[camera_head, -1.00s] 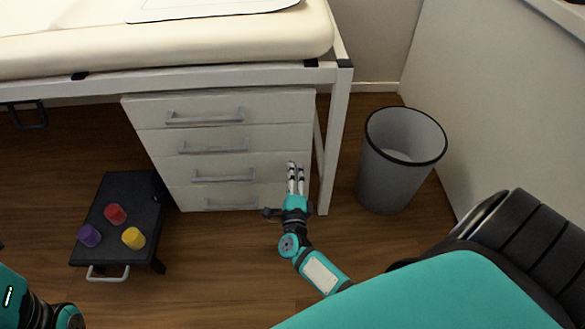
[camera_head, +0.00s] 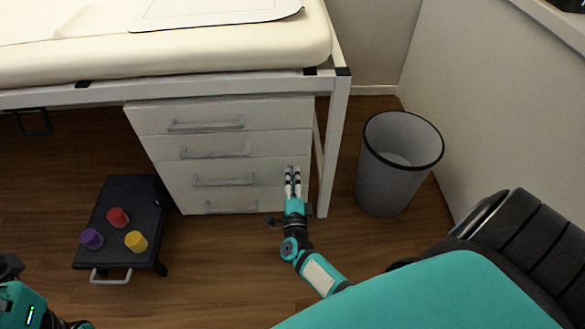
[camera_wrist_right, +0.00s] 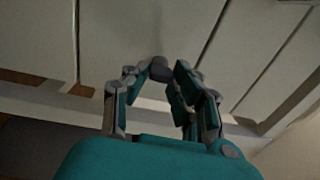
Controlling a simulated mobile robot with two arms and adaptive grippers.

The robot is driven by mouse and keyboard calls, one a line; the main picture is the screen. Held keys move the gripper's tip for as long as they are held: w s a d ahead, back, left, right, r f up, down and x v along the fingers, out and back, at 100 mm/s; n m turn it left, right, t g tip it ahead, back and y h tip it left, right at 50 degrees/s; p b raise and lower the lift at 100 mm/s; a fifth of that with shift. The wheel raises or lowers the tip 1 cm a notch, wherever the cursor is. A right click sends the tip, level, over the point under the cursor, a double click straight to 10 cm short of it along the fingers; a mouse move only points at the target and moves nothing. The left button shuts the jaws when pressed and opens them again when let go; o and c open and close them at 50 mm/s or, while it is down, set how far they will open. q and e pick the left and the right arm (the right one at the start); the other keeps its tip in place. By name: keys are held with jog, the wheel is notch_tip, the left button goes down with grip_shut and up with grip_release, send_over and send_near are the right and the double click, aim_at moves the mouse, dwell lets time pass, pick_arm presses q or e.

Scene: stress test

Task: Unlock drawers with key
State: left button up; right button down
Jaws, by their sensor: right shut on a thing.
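The white drawer unit (camera_head: 222,150) stands under the padded table, its stacked drawers with grey bar handles all looking shut. My right gripper (camera_head: 292,172) is in front of the unit's right side, fingers pointing at the drawer fronts. In the right wrist view the gripper (camera_wrist_right: 165,78) is closed on a small dark grey piece (camera_wrist_right: 160,72), probably the key, close to the drawer front. The key's shaft and any lock are hidden or too small to make out. My left gripper (camera_head: 10,267) shows only as a dark part at the left edge; its fingers are not clear.
A grey bin (camera_head: 398,165) stands right of the table leg (camera_head: 334,150). A low black step stool (camera_head: 125,205) with red, purple and yellow cups (camera_head: 118,218) is on the floor at left. Wooden floor between stool and right arm is clear.

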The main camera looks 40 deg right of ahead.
jog(key=c, duration=1.1)
grip_release()
jog(key=shift+r, duration=0.1)
jog(key=shift+o, duration=0.2)
jog(key=v, duration=0.7)
jog(key=shift+s+a, duration=0.2)
